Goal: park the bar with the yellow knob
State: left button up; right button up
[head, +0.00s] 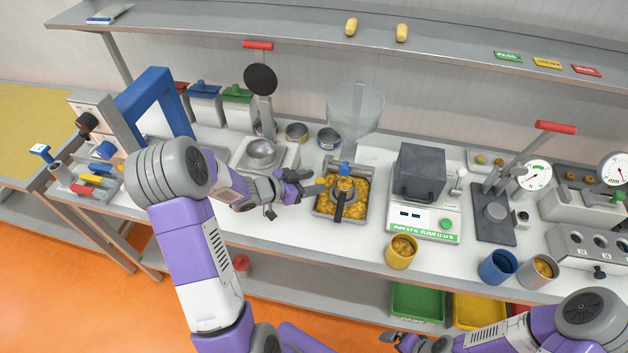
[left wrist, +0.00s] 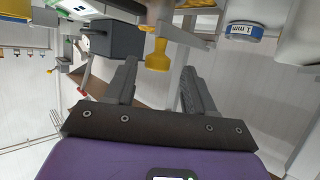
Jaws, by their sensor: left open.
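A yellow knob (left wrist: 158,56) shows in the left wrist view on the end of a pale bar part (left wrist: 163,22). It is between or just beyond the fingertips of my left gripper (left wrist: 158,72), with a gap on each side. In the head view the left gripper (head: 308,184) is open and empty, just left of a fixture with a blue top (head: 344,168) and a yellow part (head: 345,184). The fixture stands over a tray of yellow pieces (head: 318,210). The full bar is hard to make out. My right gripper (head: 402,340) is low at the bottom edge.
A balance with a dark block (head: 421,172) stands right of the tray. A yellow cup (head: 401,252) and a blue cup (head: 498,267) stand near the front edge. A round-topped press (head: 261,80) and small tins (head: 297,132) are behind the left gripper. A shelf (head: 330,30) runs above.

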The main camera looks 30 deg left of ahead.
pick_arm(q)
jog(key=v, duration=0.6)
jog(key=shift+p, duration=0.35)
jog(key=shift+s+a+r, duration=0.1)
jog(key=shift+r, duration=0.05)
